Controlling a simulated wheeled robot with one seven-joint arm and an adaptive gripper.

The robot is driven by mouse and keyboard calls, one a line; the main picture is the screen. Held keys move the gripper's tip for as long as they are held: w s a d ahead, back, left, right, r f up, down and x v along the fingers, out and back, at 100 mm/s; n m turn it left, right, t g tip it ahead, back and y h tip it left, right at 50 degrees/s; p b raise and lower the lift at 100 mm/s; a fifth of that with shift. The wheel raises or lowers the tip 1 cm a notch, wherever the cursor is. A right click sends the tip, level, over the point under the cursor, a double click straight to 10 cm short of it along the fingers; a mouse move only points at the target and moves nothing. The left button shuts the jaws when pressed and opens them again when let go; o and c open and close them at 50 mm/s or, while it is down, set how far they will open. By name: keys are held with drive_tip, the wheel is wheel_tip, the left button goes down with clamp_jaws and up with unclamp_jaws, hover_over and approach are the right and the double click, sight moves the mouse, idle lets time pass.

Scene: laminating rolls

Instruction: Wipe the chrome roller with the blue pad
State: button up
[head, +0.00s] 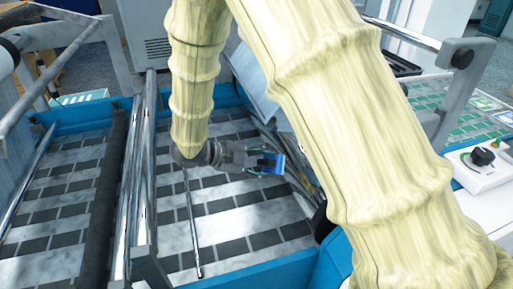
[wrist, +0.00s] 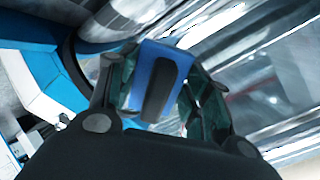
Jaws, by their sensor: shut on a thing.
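My gripper (head: 262,160) is shut on the blue pad (head: 279,163), above the striped bed of the machine. In the wrist view the blue pad (wrist: 143,74) with its black grip sits between the two fingers (wrist: 158,88). A long chrome roller (head: 146,165) runs front to back in the head view, left of my gripper. The pad is apart from this roller in the head view. In the wrist view, shiny reflective metal (wrist: 265,85) lies beyond the pad on the right. I cannot tell which part that is. My sleeved arm hides part of the bed.
A dark roller (head: 102,195) lies left of the chrome one. A thin rod (head: 192,225) stands over the bed. Blue side walls (head: 262,272) and grey frame posts (head: 457,90) border the machine. A white control box (head: 485,168) with a black knob is at right.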

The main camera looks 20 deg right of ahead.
sight(309, 189)
drive_tip(key=shift+w+r, duration=0.1)
drive_tip(key=shift+s+d, duration=0.35)
drive_tip(key=shift+s, duration=0.05)
drive_tip(key=shift+w+d+f+b, duration=0.25)
drive_tip(key=shift+d+f+b, duration=0.45)
drive_tip(key=shift+d, duration=0.25)
drive_tip(key=shift+b+x, duration=0.55)
drive_tip(key=shift+x, duration=0.9)
drive_tip(key=shift+s+d+f, duration=0.1)
drive_tip(key=shift+d, duration=0.35)
drive_tip(key=shift+s+d+f, duration=0.1)
drive_tip(key=shift+s+d, duration=0.05)
drive_tip(key=shift+d, duration=0.3)
drive_tip(key=shift+s+a, duration=0.15)
drive_tip(key=shift+s, duration=4.5)
